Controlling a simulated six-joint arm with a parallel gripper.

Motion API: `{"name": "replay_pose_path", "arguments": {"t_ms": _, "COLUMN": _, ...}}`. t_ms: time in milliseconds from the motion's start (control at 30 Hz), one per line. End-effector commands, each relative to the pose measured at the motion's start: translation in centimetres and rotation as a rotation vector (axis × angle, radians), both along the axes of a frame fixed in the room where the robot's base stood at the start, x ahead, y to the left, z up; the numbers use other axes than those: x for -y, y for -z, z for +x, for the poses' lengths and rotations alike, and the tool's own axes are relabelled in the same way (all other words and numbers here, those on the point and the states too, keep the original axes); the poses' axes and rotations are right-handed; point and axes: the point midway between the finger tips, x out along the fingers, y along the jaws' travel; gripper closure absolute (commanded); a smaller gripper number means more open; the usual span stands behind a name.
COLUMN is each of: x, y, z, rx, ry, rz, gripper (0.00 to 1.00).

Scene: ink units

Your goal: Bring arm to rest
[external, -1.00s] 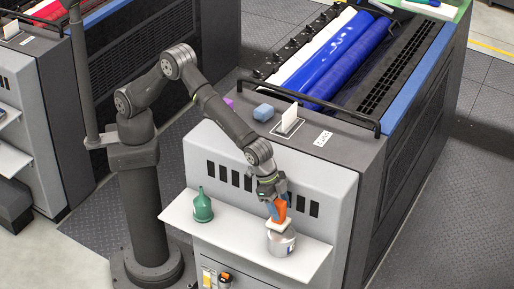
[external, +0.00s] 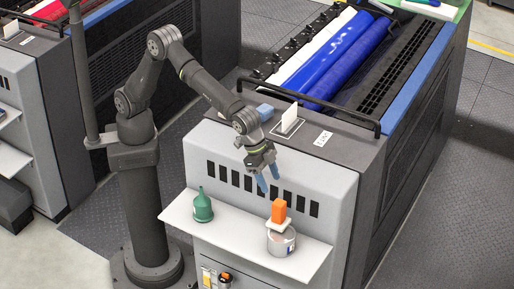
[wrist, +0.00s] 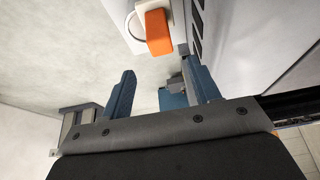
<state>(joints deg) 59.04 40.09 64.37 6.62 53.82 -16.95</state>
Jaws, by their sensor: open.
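My gripper (external: 268,184) is open and empty, with blue fingers pointing down in front of the grey machine face. It is up and to the left of the orange block (external: 278,210), apart from it. The orange block stands upright on a white base on top of the grey can (external: 281,243). In the wrist view, my open gripper (wrist: 160,92) shows two blue fingers with nothing between them. The orange block (wrist: 158,32) shows beyond the fingers, near the top of that view.
The can and a green funnel (external: 203,208) stand on the white shelf (external: 240,236). Above, the machine top holds a blue block (external: 265,112), a white card in a stand (external: 290,118) and a black rail (external: 310,103). The shelf between funnel and can is clear.

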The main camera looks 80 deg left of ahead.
Motion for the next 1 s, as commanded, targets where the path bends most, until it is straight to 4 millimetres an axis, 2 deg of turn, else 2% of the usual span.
{"name": "replay_pose_path", "arguments": {"t_ms": 133, "x": 0.2, "y": 0.6, "z": 0.2, "rx": -0.001, "ry": 0.000, "rz": 0.001, "gripper": 0.44}}
{"name": "replay_pose_path", "arguments": {"t_ms": 267, "x": 0.6, "y": 2.2, "z": 0.6, "rx": -0.001, "ry": 0.000, "rz": 0.003, "gripper": 0.44}}
{"name": "replay_pose_path", "arguments": {"t_ms": 800, "x": 3.3, "y": 11.6, "z": 3.3, "rx": -0.001, "ry": 0.000, "rz": 0.003, "gripper": 0.44}}
{"name": "replay_pose_path", "arguments": {"t_ms": 1000, "x": 3.3, "y": 8.7, "z": 3.3, "rx": 0.002, "ry": 0.000, "rz": -0.002, "gripper": 0.44}}
